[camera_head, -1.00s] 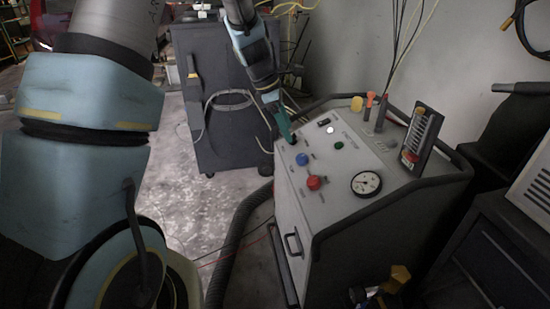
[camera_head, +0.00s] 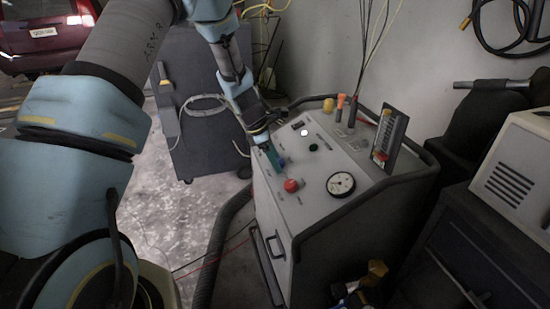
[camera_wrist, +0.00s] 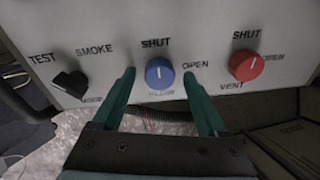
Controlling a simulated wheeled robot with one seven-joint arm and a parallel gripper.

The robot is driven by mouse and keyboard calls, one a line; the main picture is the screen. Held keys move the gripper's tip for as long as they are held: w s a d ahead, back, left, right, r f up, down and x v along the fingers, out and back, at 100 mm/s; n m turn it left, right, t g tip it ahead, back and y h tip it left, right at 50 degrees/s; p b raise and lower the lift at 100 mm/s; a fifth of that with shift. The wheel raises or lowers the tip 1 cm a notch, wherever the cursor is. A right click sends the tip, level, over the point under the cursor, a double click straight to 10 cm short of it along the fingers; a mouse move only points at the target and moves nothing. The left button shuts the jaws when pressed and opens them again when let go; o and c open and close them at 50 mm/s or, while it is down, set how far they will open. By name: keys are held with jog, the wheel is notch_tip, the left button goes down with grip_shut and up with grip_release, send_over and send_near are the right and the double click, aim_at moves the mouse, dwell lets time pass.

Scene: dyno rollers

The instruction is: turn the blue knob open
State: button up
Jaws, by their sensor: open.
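The blue knob (camera_wrist: 159,74) is on the pale panel of the grey machine, with "SHUT" above it and "OPEN" to its upper right. Its white mark stands upright, toward "SHUT". My gripper (camera_wrist: 159,80) is open, with one green finger on each side of the knob and a gap at each side. I cannot tell how far the fingertips are from the panel. In the head view, my gripper (camera_head: 270,157) is over the panel and mostly hides the blue knob (camera_head: 281,162).
A red knob (camera_wrist: 246,65) sits right of the blue one, near my right finger. A black selector knob (camera_wrist: 71,84) is at the left. The panel also bears a round gauge (camera_head: 340,184). A dark rail (camera_head: 375,204) runs along the machine's edge.

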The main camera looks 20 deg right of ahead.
grip_shut()
dwell(0.6)
